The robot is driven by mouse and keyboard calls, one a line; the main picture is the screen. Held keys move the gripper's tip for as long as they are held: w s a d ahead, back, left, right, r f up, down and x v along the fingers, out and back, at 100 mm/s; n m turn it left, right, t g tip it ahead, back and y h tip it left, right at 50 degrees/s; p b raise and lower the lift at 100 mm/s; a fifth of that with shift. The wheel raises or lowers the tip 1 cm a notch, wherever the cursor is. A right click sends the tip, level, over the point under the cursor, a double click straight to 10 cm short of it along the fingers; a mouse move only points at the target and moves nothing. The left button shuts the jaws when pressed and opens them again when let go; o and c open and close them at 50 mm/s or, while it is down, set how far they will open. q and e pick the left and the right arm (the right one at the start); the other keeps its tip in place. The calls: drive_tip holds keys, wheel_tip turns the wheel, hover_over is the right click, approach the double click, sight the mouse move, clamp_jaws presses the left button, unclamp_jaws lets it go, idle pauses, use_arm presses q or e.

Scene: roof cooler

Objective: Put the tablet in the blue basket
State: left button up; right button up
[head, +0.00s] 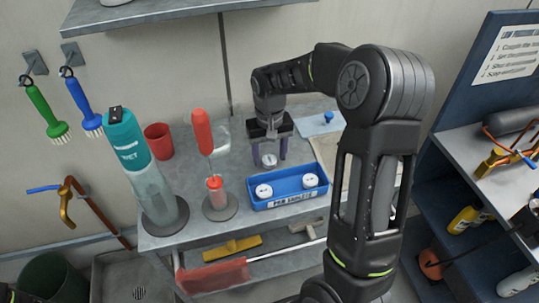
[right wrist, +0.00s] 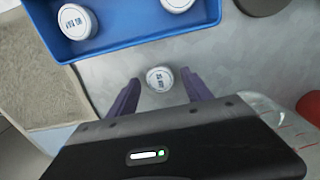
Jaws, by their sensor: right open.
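A round white tablet (head: 269,161) with dark print lies on the grey worktop behind the blue basket; in the right wrist view the tablet (right wrist: 160,79) shows between the finger ends. My right gripper (head: 269,155) points down over it with its purple fingers open, one to each side. I cannot tell whether the fingers touch it. The blue basket (head: 290,198), a low tray with a printed front label, stands just in front of the tablet. Two more white tablets, a left one (head: 264,191) and a right one (head: 311,180), lie in it. My left gripper is not in view.
On the worktop, a red-handled tool (head: 203,132) stands upright left of the basket, with a tall teal-capped bottle (head: 145,185) beyond it. A red cup (head: 159,141) stands behind. A blue object (head: 328,117) lies at the back right. My right arm covers part of the worktop's right side.

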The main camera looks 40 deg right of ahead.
sight(269, 159)
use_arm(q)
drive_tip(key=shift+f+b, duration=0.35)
use_arm(e)
wheel_tip(269, 159, up, 12)
drive_tip(key=shift+f, duration=0.15)
drive_tip(key=shift+o, duration=0.5)
drive_tip(key=shift+a, duration=0.1)
